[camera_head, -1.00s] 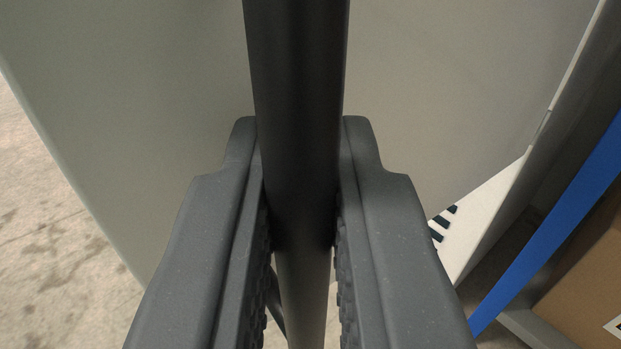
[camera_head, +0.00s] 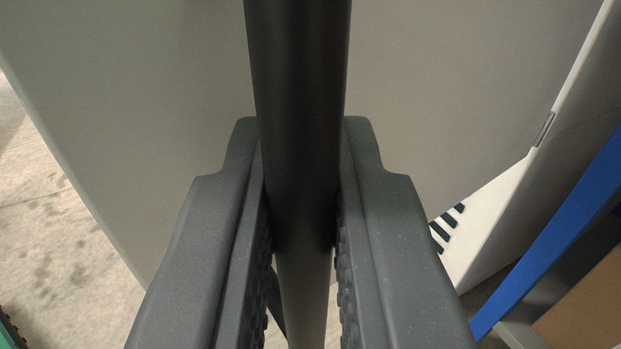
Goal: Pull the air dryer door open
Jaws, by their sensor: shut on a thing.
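The air dryer door (camera_head: 430,90) is a large plain grey-beige panel filling most of the head camera view behind my gripper. A dark round handle bar (camera_head: 297,90) runs down the middle of the view in front of it. My gripper (camera_head: 303,185) is shut on this bar, with one grey finger on each side and the ribbed pads against it. The ends of the bar are not fully visible. At the right the door meets a pale cabinet edge (camera_head: 495,220) with dark vent slots and a small hinge-like metal piece (camera_head: 544,129).
A blue beam (camera_head: 560,230) slants across the right side, with a brown cardboard box (camera_head: 590,305) beyond it at the lower right. Bare mottled concrete floor (camera_head: 70,240) shows at the left. A small green object (camera_head: 10,335) is at the lower left corner.

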